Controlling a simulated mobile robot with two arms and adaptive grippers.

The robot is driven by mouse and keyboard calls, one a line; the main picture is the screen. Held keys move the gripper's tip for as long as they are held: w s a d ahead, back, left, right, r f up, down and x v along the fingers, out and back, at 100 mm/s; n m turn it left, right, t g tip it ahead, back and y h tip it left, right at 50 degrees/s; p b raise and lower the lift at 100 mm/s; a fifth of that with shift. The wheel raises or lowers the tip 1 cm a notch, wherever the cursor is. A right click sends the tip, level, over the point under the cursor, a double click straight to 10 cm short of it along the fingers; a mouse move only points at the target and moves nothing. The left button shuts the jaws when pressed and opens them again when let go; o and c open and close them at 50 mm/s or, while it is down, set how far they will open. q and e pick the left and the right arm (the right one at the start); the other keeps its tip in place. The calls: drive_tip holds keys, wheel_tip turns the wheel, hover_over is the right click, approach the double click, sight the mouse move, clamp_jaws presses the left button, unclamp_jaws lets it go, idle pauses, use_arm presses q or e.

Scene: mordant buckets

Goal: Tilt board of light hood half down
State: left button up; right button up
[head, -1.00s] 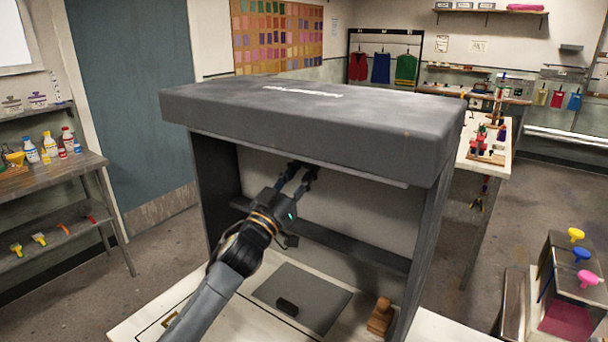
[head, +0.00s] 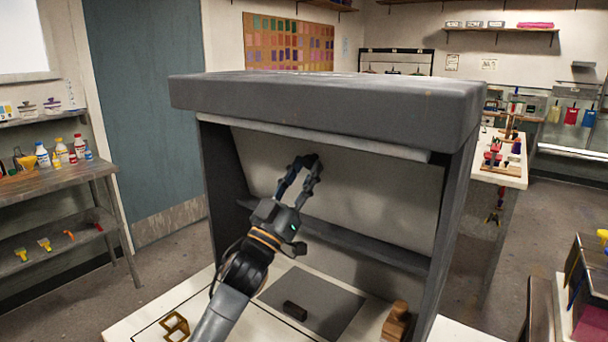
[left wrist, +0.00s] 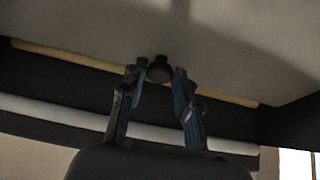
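The light hood (head: 330,102) is a large dark grey box with an open front, standing on a pale bench. Inside it hangs a pale board (head: 385,200), which also fills the top of the left wrist view (left wrist: 230,35). A small dark round knob (left wrist: 160,69) shows by the board's tan lower edge in the left wrist view. My left gripper (head: 303,163) reaches into the hood in front of the board. Its fingers (left wrist: 158,75) are apart, one on each side of the knob; contact cannot be told. The fingers hide the knob in the head view. My right gripper is not in view.
A dark crossbar (head: 365,243) spans the hood below the board. On the hood's floor are a grey mat (head: 340,312), a small dark block (head: 295,311) and a wooden stamp-like piece (head: 396,322). The side walls (head: 450,225) limit room sideways.

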use_arm(q)
drive_tip(key=shift+o, duration=1.3)
drive_tip(key=shift+s+f, duration=0.1)
drive_tip(key=v, duration=1.2)
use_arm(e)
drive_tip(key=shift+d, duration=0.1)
